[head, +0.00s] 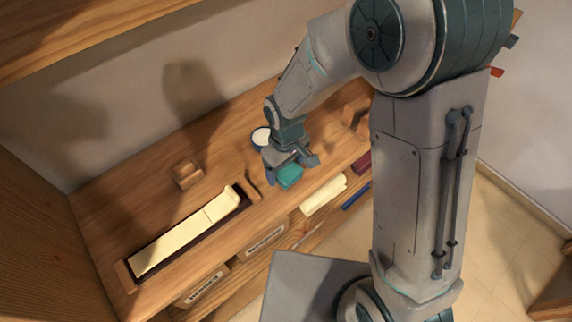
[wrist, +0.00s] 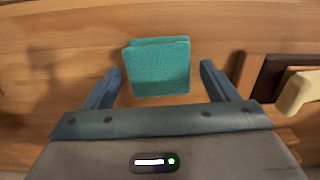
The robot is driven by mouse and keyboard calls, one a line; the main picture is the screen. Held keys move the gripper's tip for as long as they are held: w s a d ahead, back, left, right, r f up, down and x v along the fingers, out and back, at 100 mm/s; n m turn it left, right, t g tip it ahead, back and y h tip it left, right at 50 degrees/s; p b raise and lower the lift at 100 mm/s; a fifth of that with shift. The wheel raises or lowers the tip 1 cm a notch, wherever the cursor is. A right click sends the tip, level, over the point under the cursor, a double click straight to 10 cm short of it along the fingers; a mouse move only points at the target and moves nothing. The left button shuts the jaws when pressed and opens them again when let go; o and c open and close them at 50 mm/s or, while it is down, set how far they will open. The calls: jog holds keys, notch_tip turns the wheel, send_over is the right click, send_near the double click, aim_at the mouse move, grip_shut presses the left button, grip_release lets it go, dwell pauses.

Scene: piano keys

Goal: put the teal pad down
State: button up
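The teal pad (head: 289,176) lies flat on the wooden bench top near its front edge, below my gripper. In the wrist view the teal pad (wrist: 157,67) looks like a folded cloth-like square, a second layer showing along its top edge. My gripper (head: 291,170) points down over it. In the wrist view my gripper (wrist: 160,68) has its two blue-grey fingers spread wide, one on each side of the pad. Bare wood shows between the pad and the right finger, and a thin gap shows at the left finger.
A dark-lined tray (head: 128,274) holding cream keys (head: 190,232) lies left of the pad. A small wooden block (head: 187,174) stands behind it. A round white-topped item (head: 261,137) is behind my gripper. Labelled drawers (head: 264,242) and a cream piece (head: 323,195) are below the front edge.

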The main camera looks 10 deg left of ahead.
aim_at(284, 170)
dwell(0.5)
notch_tip(284, 170, up, 14)
jog(key=b, duration=0.1)
jog(key=shift+s+a, duration=0.25)
jog(key=s+d+r+m+t, duration=0.1)
jog(key=s+d+m, duration=0.3)
jog(key=d, duration=0.7)
jog(key=s+d+r+m+t, duration=0.2)
jog(key=d+m, duration=0.4)
jog(key=d, duration=0.6)
jog(key=shift+s+r, duration=0.7)
jog(key=shift+s, duration=0.25)
jog(key=shift+o, duration=0.6)
